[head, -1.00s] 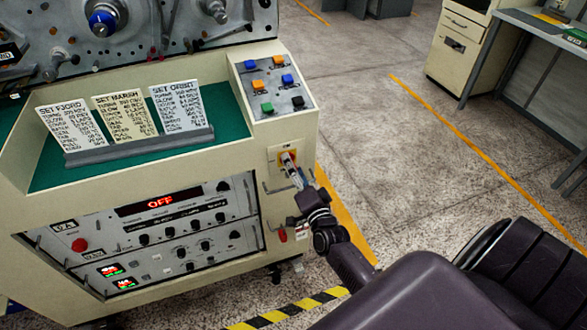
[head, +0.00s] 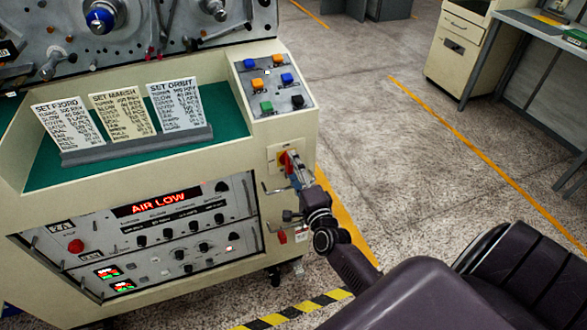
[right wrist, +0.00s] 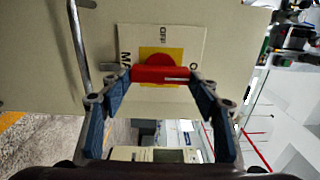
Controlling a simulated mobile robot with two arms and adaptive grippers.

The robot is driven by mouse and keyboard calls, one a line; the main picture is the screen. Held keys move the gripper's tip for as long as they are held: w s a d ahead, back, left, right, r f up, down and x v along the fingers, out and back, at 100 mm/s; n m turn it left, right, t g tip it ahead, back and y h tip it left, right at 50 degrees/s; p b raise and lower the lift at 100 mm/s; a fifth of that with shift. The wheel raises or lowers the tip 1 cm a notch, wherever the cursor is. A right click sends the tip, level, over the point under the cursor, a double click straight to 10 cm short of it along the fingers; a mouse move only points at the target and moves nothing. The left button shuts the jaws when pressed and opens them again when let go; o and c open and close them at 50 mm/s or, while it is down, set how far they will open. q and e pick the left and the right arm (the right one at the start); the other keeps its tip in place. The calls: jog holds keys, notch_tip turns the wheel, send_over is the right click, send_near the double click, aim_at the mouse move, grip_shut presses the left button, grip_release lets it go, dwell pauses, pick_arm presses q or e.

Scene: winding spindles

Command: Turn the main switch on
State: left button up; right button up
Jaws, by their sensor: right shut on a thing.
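The main switch is a red handle (head: 285,162) on a yellow plate at the upper right of the cream machine's front. In the right wrist view the red handle (right wrist: 160,74) lies across the picture on its yellow plate (right wrist: 160,55). A cream label around it reads OFF, and other letters are partly hidden. My right gripper (head: 297,176) is shut on the red handle, with one blue-padded finger at each end of it in the right wrist view (right wrist: 160,78). The red display (head: 156,203) on the machine reads AIR LOW. My left gripper is not in view.
Three set cards (head: 122,113) stand on the green ledge, left of a panel of coloured buttons (head: 272,85). The floor right of the machine is open, with a desk (head: 540,40) beyond.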

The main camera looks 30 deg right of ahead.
jog(key=o, duration=1.2)
jog(key=shift+c, duration=0.2)
jog(key=v, duration=1.2)
jog(key=shift+f, duration=0.15)
